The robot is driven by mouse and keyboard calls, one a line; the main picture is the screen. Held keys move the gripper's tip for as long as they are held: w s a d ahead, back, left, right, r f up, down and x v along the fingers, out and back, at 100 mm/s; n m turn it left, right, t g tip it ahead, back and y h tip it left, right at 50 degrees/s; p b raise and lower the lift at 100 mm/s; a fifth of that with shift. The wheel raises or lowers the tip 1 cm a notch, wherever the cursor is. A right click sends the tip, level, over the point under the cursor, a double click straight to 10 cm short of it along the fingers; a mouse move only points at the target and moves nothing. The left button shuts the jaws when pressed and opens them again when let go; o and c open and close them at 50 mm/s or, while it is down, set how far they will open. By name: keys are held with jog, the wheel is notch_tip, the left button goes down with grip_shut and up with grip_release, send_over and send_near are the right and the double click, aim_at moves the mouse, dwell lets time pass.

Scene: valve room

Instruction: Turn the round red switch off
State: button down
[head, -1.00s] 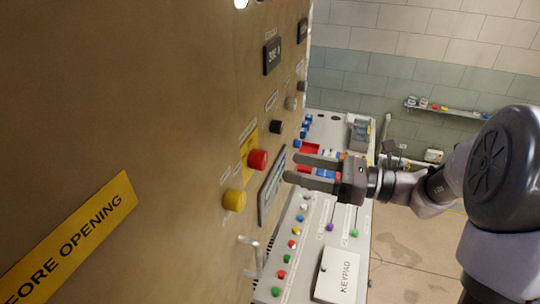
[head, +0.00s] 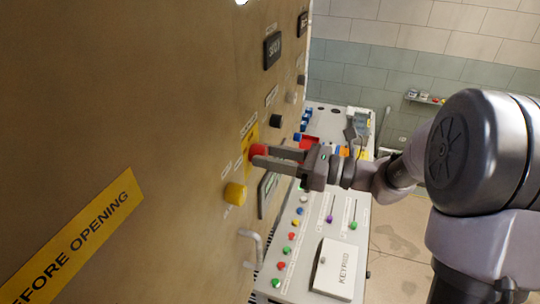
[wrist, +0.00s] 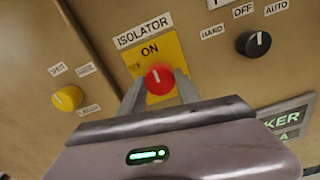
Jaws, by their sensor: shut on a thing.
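The round red switch (head: 257,151) sits on a yellow plate on the tan cabinet face. In the wrist view the red switch (wrist: 159,79) has a pale pointer mark near its upper left, just under the word ON. The plate's label above reads ISOLATOR; an OFF word, if any, at the left is too small to read surely. My gripper (head: 262,157) reaches in from the right and is shut on the red switch. In the wrist view my gripper's two fingers (wrist: 159,90) lie on either side of the knob.
A yellow knob (head: 235,194) is below the red switch, and a black knob (head: 276,121) is above it. A bent metal handle (head: 255,247) sticks out lower down. A console with a keypad cover (head: 337,269) and several coloured buttons stands beyond.

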jog(key=shift+f+b, duration=0.1)
jog(key=shift+b, duration=0.3)
jog(key=n+b, duration=1.7)
jog(key=b, duration=0.8)
jog(key=shift+n, duration=0.3)
jog(key=shift+b, duration=0.35)
jog(key=c, duration=0.9)
grip_release()
jog(key=shift+o, duration=0.2)
jog(key=shift+d, duration=0.1)
